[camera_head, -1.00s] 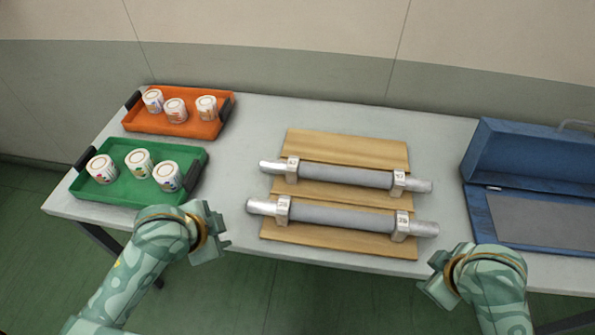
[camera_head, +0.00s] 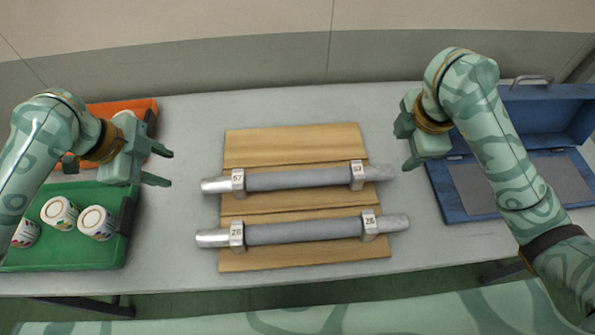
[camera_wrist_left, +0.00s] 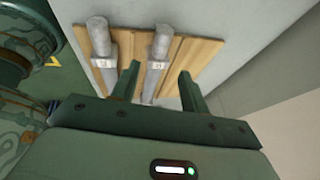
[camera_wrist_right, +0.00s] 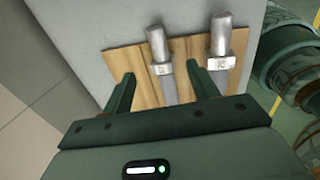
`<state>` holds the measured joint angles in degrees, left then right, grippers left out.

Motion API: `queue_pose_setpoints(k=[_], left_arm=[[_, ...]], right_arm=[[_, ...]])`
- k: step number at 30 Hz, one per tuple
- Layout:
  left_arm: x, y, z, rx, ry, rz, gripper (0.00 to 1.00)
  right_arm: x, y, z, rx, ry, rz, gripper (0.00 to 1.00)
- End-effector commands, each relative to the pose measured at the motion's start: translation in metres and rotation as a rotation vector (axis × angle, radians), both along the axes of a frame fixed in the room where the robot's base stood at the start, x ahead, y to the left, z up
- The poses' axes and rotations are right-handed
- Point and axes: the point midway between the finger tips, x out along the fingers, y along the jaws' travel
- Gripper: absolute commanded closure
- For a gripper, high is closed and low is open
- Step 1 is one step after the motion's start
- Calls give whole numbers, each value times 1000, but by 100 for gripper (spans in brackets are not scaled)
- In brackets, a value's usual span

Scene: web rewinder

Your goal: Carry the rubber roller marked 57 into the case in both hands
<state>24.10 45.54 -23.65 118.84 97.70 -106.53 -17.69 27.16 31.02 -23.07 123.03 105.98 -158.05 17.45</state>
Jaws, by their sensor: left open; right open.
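The grey rubber roller marked 57 (camera_head: 300,179) lies on the wooden board (camera_head: 292,146), with metal shaft ends and a square metal block marked 57 near each end. A like roller marked 26 (camera_head: 305,231) lies in front of it. The open blue case (camera_head: 440,190) stands at the right, its grey inside partly hidden by my right arm. My left gripper (camera_head: 160,165) is open and empty, left of roller 57's left end. My right gripper (camera_head: 405,142) is open and empty, just beyond its right end. Roller 57 also shows in the left wrist view (camera_wrist_left: 156,66) and right wrist view (camera_wrist_right: 162,62).
A green tray (camera_head: 60,258) with white cups and an orange tray (camera_head: 148,108) are at the left, partly behind my left arm. The table (camera_head: 290,103) is bare behind the board and between board and case.

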Motion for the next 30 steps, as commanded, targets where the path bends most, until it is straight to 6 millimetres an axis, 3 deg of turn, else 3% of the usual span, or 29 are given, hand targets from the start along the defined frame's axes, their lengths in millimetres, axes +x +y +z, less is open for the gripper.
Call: queue_pose_setpoints(k=[8, 17, 30], left_arm=[[9, -5, -13, -5, 8, 2, 55], [16, -22, -52, -6, 9, 3, 55], [31, -53, -126, -5, 10, 5, 55]], right_arm=[[10, 3, -13, 10, 4, -2, 41], [17, 4, -56, 15, 11, -8, 41], [33, 0, -136, 0, 11, -4, 41]])
